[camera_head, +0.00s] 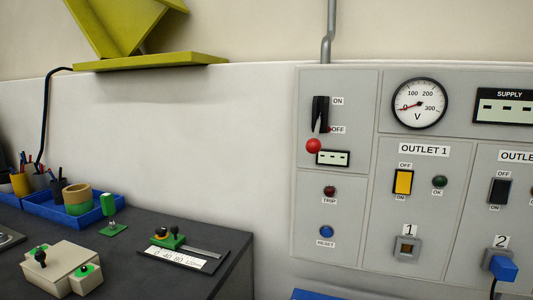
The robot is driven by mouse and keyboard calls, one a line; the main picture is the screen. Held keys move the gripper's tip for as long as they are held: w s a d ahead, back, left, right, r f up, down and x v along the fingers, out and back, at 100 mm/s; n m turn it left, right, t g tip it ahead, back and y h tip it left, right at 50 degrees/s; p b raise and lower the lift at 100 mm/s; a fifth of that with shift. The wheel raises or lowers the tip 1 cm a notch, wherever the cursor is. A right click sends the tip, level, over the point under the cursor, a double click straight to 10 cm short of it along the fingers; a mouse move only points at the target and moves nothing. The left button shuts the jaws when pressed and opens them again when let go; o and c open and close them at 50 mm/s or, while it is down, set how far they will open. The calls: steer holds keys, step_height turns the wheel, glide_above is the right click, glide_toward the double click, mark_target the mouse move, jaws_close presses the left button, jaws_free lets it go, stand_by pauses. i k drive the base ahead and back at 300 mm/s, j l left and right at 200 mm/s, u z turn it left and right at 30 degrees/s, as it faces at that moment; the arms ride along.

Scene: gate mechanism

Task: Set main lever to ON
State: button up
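The main lever has a red ball knob (313,146) and a black slotted housing (320,112) at the upper left of the grey panel (350,85). The knob hangs at the bottom of the housing, just below the level of the OFF label (338,130). The ON label (338,101) is higher, beside the top of the housing. A small display (333,158) below reads only dashes. The voltmeter (419,104) needle points near 0. My gripper is not in view.
A dark workbench (215,228) at the lower left holds a blue tray (92,218), a beige block (60,270) and a small green-based device (168,240). A yellow-green angled structure (150,61) juts out at the upper left. Blue outlet plug (503,267) sits at lower right.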

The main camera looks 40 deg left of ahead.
mark_target(313, 145)
steer(key=j+u, duration=0.1)
steer(key=u, duration=0.35)
steer(key=j+u, duration=0.1)
steer(key=u, duration=0.3)
steer(key=k+j+u, duration=0.1)
steer(key=u, duration=0.35)
